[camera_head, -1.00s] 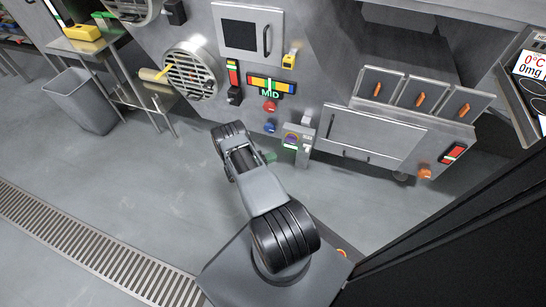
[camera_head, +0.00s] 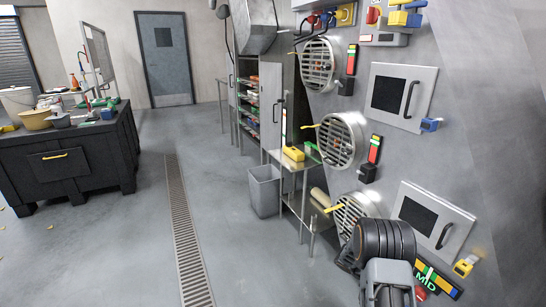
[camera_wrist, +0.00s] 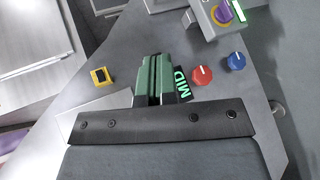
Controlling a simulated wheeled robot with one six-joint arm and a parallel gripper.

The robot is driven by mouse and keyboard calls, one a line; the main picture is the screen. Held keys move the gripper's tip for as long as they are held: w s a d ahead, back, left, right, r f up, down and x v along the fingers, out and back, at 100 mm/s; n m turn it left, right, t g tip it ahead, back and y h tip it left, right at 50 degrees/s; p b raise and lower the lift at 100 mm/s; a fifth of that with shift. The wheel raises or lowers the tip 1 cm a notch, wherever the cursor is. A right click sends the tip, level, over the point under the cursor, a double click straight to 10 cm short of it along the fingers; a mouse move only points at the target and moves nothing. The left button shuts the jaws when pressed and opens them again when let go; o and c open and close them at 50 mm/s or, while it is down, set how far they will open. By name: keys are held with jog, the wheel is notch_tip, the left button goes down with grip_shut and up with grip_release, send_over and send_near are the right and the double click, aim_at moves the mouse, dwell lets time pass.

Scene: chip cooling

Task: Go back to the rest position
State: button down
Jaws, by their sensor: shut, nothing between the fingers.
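My gripper (camera_wrist: 155,80) shows in the wrist view with its green fingers together and nothing between them. It faces the grey machine panel and covers part of the MID display (camera_wrist: 181,88). A red knob (camera_wrist: 202,75) and a blue knob (camera_wrist: 236,61) are to the right of the fingers. In the head view my arm is at the bottom right, in front of the machine's lower part, and the fingers are hidden there. The MID display (camera_head: 437,280) shows beside the arm.
The grey machine (camera_head: 455,150) with round grilles and square doors fills the right. A small metal table (camera_head: 299,163) and a grey bin (camera_head: 264,192) stand left of it. A black workbench (camera_head: 60,160) is at the left. The floor around the drain grate (camera_head: 185,230) is clear.

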jog(key=s+a+r+n+t+y+p, duration=0.2)
jog(key=a+r+p, duration=0.5)
jog(key=r, duration=0.8)
jog(key=s+a+r+n+t+y+p, duration=0.1)
jog(key=s+a+r+t+y+p, duration=0.4)
jog(key=r, duration=1)
jog(key=s+a+r+n+t+y+p, duration=0.2)
jog(key=s+a+r+t+y+p, duration=0.1)
jog(key=a+r+p, duration=0.7)
jog(key=s+a+r+t, duration=0.1)
jog(key=a+r, duration=0.2)
jog(key=r, duration=0.2)
jog(key=shift+s+r+n+y, duration=0.3)
jog(key=shift+s+r+y, duration=0.05)
jog(key=shift+r+y, duration=0.05)
